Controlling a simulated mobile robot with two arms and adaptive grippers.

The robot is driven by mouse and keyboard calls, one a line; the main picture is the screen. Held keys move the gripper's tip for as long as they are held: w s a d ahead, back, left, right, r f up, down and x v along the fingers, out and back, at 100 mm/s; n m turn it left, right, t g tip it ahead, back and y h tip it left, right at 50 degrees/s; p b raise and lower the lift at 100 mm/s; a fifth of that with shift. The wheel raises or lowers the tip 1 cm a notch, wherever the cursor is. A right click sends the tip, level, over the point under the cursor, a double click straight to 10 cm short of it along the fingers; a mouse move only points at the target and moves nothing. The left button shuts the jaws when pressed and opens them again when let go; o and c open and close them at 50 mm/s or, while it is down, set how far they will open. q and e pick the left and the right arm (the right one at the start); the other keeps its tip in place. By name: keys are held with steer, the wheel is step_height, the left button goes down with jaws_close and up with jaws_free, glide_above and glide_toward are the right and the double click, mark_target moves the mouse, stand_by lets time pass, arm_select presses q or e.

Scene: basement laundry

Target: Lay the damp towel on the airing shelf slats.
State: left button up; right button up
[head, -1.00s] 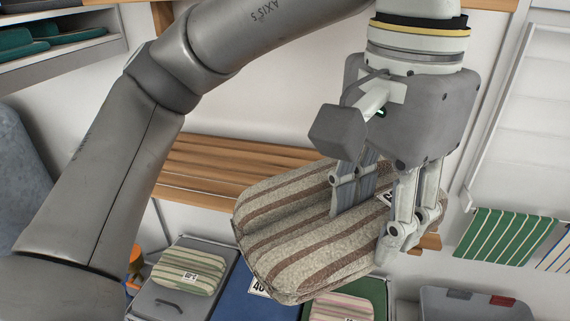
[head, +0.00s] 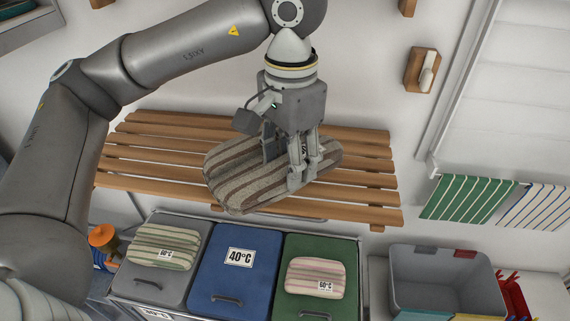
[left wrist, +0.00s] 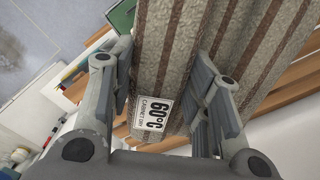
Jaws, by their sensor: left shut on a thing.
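The damp towel (head: 240,180) is a folded beige bundle with brown stripes. My left gripper (head: 292,172) is shut on it from above, with fingers on either side. In the left wrist view the towel (left wrist: 208,50) fills the middle between my fingers, with a "60°C" label (left wrist: 153,113) facing the camera. In the head view the towel overlaps the wooden slats of the airing shelf (head: 365,180); I cannot tell whether it touches them. The shelf's left and right ends are bare. My right gripper is not in view.
Below the shelf stand a grey bin, a blue bin (head: 236,280) and a green bin. A green-striped towel (head: 163,246) and a pink-striped towel (head: 314,277) lie on the outer lids. A grey crate (head: 440,280) is at right. A wooden wall hook (head: 422,70) is above right.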

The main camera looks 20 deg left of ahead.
arm_select(q)
steer(key=shift+w+a+f, duration=0.2)
steer(key=shift+a+f, duration=0.05)
steer(key=shift+f, duration=0.15)
steer(key=f, duration=0.1)
steer(key=f+p, duration=0.1)
steer(key=f, duration=0.1)
steer(key=shift+w+a+f, duration=0.15)
steer(key=shift+w+a, duration=0.05)
steer(key=shift+a, duration=0.1)
steer(key=shift+f, duration=0.3)
steer(key=shift+d+f, duration=0.1)
steer(key=shift+f, duration=0.05)
steer(key=o, duration=1.3)
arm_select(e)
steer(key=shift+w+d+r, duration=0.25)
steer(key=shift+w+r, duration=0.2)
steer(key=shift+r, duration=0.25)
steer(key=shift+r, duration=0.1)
